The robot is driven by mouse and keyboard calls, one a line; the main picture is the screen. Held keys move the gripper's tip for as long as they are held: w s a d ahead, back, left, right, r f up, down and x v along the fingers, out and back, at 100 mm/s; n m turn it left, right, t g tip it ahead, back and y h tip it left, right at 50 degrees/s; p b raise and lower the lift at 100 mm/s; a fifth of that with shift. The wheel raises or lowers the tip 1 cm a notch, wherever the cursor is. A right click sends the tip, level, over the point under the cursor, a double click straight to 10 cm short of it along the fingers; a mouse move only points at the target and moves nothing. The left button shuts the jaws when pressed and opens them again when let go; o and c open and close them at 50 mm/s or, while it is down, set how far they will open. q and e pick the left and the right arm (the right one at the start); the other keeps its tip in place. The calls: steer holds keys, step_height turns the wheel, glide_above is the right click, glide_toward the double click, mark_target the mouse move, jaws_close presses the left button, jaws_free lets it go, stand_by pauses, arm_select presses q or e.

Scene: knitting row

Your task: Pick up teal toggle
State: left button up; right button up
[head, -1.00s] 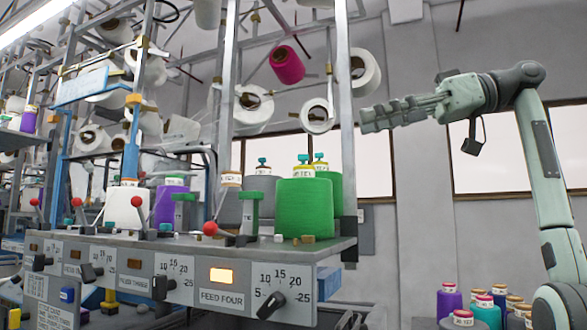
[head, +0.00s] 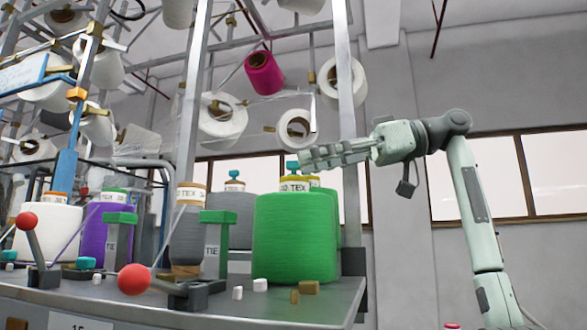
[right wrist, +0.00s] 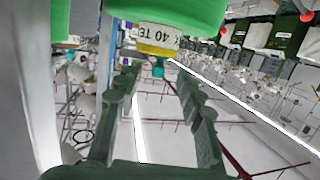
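A teal toggle-shaped piece (head: 292,168) tops the yellow-banded neck of the front green yarn cone (head: 295,235). It also shows in the right wrist view (right wrist: 158,68), where the cone appears upside down. Another teal piece (head: 234,173) tops the grey cone behind, and a low teal piece (head: 86,263) lies on the machine shelf. My right gripper (head: 306,160) reaches in from the right beside the top of the green cone. In the right wrist view its fingers (right wrist: 158,82) are apart with nothing between them, and the teal piece lies just beyond the tips. My left gripper is not in view.
Red-knobbed levers (head: 133,280), green-topped posts (head: 218,217) and small blocks stand on the grey shelf (head: 340,296). A metal upright (head: 348,120) rises beside the green cone. White cones (head: 222,118) hang above. The space right of the shelf is open.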

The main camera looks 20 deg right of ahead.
mark_target(294, 170)
steer(key=x, duration=0.3)
steer(key=shift+w+a+f, duration=0.2)
steer(key=shift+a, duration=0.1)
steer(key=c, duration=0.8)
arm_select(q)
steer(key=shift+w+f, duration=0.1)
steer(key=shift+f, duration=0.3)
arm_select(e)
steer(key=shift+r, duration=0.65)
step_height(294, 170, up, 3)
steer(key=shift+r+p, duration=0.15)
steer(key=shift+p, duration=0.35)
arm_select(q)
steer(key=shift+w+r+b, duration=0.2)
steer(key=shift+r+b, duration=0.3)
steer(key=shift+b, duration=0.1)
arm_select(e)
steer(key=s+a+r, duration=0.4)
steer(key=s+a, duration=0.1)
steer(key=s+a+r, duration=0.2)
steer(key=s+a, duration=0.1)
steer(key=shift+s+a+r, duration=0.1)
steer(key=shift+a+r, duration=0.05)
steer(key=shift+r, duration=0.05)
